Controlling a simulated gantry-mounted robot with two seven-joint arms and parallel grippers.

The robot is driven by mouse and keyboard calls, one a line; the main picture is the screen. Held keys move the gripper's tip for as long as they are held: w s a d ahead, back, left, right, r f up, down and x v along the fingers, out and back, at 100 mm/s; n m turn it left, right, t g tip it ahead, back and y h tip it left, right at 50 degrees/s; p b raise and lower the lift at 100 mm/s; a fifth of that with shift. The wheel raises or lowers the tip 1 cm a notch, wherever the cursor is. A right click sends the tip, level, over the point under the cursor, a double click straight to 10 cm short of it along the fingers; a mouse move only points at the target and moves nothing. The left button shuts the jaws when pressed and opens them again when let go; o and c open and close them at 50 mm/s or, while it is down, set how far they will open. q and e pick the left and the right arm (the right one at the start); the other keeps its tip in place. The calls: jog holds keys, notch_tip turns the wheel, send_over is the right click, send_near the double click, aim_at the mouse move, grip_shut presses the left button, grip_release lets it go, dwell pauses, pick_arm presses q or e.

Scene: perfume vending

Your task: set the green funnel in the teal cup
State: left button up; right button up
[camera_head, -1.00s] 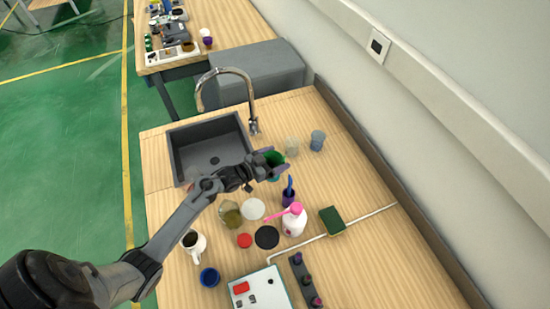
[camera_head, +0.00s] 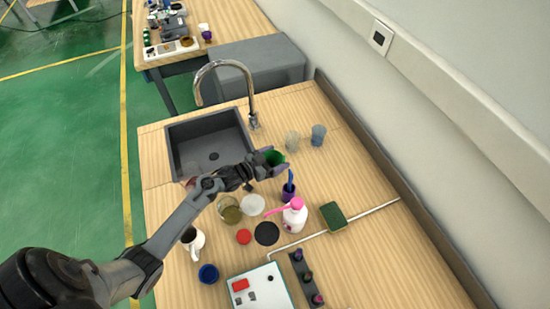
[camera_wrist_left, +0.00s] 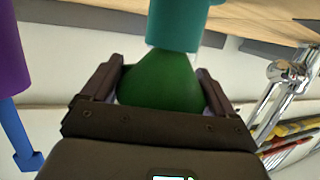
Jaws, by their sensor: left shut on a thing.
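My left gripper (camera_head: 275,161) is shut on the green funnel (camera_head: 271,155), over the table to the right of the sink. In the left wrist view, which looks upside down, the wide dark green body of the funnel (camera_wrist_left: 158,82) sits between the two fingers. The teal cup (camera_wrist_left: 174,25) shows at the top of that view, lined up with the funnel's narrow end and overlapping it. I cannot tell how far the spout sits inside the cup. In the head view the cup is mostly hidden by the gripper and funnel. My right gripper is not in view.
A purple holder with a blue tool (camera_head: 289,190) stands close to the gripper. Two clear cups, one (camera_head: 318,135) bluish, stand behind. The grey sink (camera_head: 212,150) and tall faucet (camera_head: 222,66) are at the left. A pink-topped bottle (camera_head: 295,215) and sponge (camera_head: 333,215) are in front.

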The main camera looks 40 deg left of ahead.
pick_arm(q)
jog(key=o, duration=0.8)
jog(key=shift+s, duration=0.1)
